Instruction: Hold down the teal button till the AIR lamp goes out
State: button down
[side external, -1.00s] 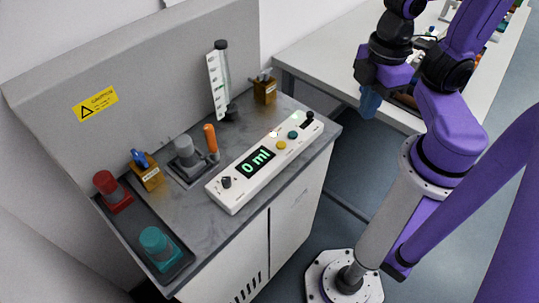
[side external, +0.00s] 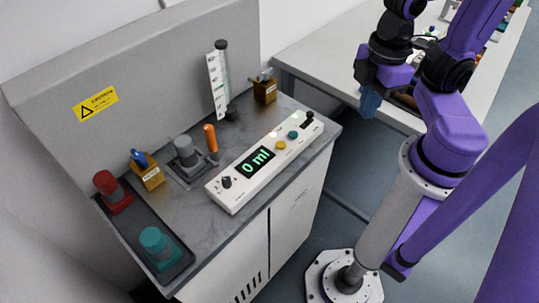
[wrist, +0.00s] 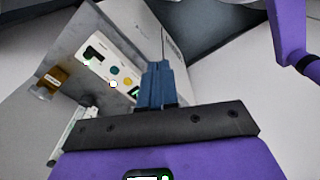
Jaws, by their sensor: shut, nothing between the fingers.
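The teal button (side external: 293,134) is on the white control panel, beside a yellow button (side external: 281,145). It also shows in the wrist view (wrist: 115,69). A small lamp (side external: 273,133) next to the buttons glows pale; its label is too small to read, so I cannot tell whether it is AIR. The panel display (side external: 257,162) reads "0 ml". My gripper (side external: 369,104), with blue fingers, is shut and empty. It hangs in the air to the right of the panel, apart from the teal button. The fingers also show in the wrist view (wrist: 153,85).
A black knob (side external: 226,182) is at the panel's near end. Space above the panel is clear.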

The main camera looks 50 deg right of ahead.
jog(key=m+g+y, duration=0.2)
jog(key=m+y, duration=0.7)
jog(key=m, duration=1)
send_over(296, 132)
notch_tip(296, 132, down, 5)
jog(key=shift+w+f, duration=0.1)
jog(key=shift+f, duration=0.1)
jog(key=shift+f, duration=4.45)
jog(key=shift+f, duration=0.4)
jog(key=shift+f, duration=0.45)
